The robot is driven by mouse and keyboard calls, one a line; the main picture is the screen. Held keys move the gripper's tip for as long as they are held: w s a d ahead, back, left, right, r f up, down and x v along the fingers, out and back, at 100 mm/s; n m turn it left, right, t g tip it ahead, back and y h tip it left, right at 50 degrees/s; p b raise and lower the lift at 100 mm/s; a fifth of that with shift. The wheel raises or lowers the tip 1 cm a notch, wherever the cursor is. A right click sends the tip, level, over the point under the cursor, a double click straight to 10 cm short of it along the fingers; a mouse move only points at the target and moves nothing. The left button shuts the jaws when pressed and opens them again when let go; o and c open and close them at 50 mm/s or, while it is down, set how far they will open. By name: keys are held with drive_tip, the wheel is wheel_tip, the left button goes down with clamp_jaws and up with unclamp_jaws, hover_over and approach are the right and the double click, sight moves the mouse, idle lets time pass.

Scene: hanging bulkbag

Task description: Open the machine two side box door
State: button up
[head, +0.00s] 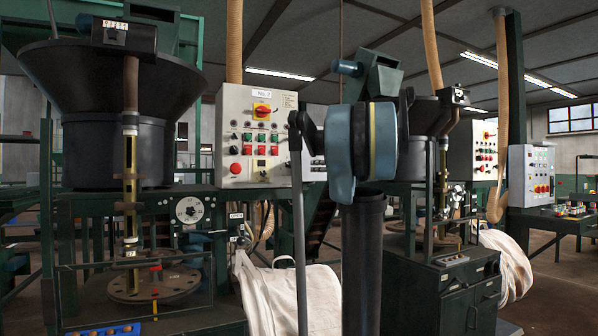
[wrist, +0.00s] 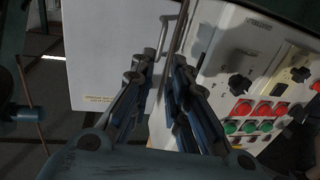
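In the wrist view, my gripper (wrist: 161,68) has its two blue fingers apart, with a gap between the tips. A thin metal bar, like a handle, (wrist: 172,38) shows near the gap; I cannot tell whether a finger touches it. A pale grey flat panel (wrist: 108,45) with a small yellowish label is behind the left finger. A control face (wrist: 262,80) with black knobs and red and green buttons is at the right. In the head view, my blue arm hides the gripper. A grey control box (head: 231,120) with a number label stands left of my arm.
A black hopper machine (head: 105,90) stands at the left and a similar machine (head: 430,115) at the right. More control boxes (head: 530,168) stand further right. White bags (head: 300,295) hang low near the machines. Some floor (head: 555,275) is clear at the right.

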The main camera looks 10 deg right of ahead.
sight(300, 174)
drive_tip(key=x, duration=1.2)
drive_tip(key=shift+w+a+f, duration=0.1)
drive_tip(key=shift+w+a, duration=0.1)
